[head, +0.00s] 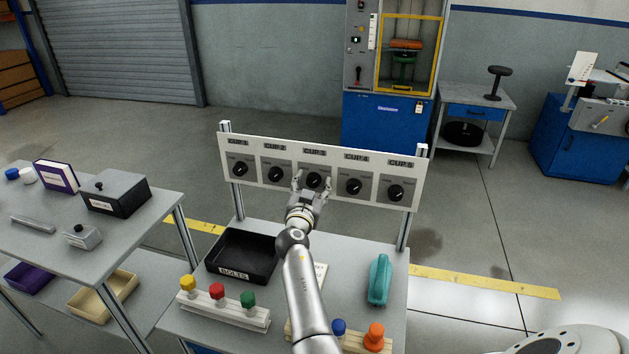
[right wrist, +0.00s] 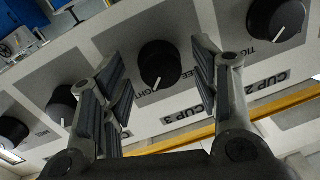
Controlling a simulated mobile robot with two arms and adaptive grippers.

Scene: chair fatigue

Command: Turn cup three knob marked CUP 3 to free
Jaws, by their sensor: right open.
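The CUP 3 knob (head: 313,179) is a round black knob in the middle of an upright white panel (head: 325,148). In the right wrist view the same knob (right wrist: 160,64) has a white pointer line directed down and slightly left in the picture, near partly hidden small lettering. The CUP 3 label (right wrist: 179,111) reads upside down there. My right gripper (head: 311,185) is open, with its fingers on either side of this knob; in the right wrist view the gripper (right wrist: 160,75) shows gaps between fingers and knob.
The CUP 2 knob (head: 275,174) and CUP 4 knob (head: 353,187) sit close on either side. Below the panel, the bench holds a black tray (head: 241,257), a rack of coloured knobs (head: 223,310) and a teal object (head: 379,280). A side table (head: 150,215) stands left.

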